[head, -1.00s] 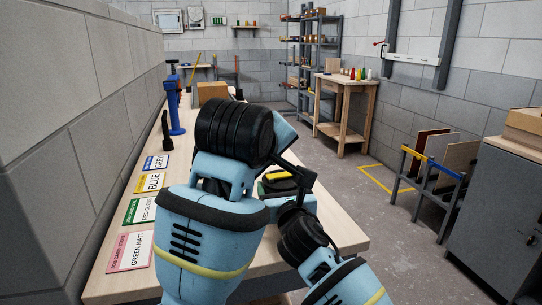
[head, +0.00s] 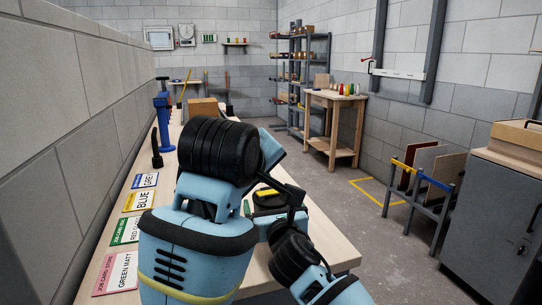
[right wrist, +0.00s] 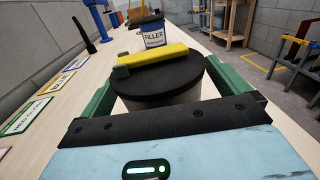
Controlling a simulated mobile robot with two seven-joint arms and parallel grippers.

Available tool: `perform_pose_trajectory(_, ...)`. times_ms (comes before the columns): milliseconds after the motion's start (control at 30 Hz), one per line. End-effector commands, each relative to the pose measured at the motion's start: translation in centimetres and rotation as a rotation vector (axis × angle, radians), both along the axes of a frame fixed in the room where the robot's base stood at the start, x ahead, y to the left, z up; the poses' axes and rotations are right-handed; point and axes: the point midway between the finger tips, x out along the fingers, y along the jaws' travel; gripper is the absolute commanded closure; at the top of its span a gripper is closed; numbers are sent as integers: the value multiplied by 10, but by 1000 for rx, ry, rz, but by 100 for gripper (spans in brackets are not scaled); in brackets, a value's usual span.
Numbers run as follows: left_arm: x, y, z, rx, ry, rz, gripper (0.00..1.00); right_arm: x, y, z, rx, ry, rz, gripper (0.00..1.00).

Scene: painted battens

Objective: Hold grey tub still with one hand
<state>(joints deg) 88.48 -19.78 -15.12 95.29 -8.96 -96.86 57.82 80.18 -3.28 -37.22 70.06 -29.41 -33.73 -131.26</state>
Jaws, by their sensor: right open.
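A grey tub (right wrist: 192,97) with a broad black lid (right wrist: 160,85) stands on the bench in the right wrist view. A yellow-handled tool (right wrist: 155,58) with a dark end lies across the lid. My right gripper (right wrist: 163,72) is open, its green fingers on either side of the tub. I cannot tell whether they touch it. In the head view my right arm hides most of the tub; the lid (head: 270,203) and a bit of yellow show beside the wrist. My left gripper is not in view.
Coloured job cards (head: 133,202) lie along the bench's left side. A blue clamp-like tool (head: 164,122) and a cardboard box (head: 203,107) are farther back. A grey wall (head: 70,120) borders the bench's left.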

Motion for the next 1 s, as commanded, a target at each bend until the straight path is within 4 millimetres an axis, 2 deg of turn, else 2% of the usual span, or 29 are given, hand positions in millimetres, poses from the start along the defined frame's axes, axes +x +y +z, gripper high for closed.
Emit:
perform_pose_trajectory(167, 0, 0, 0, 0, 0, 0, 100, -11, -3, 0, -1, -2, -1, 0)
perform_pose_trajectory(800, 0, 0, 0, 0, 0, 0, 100, -95, -19, -1, -1, 0, 1, 0)
perform_pose_trajectory(1000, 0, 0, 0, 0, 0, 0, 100, -112, -23, -1, -1, 1, 0, 0)
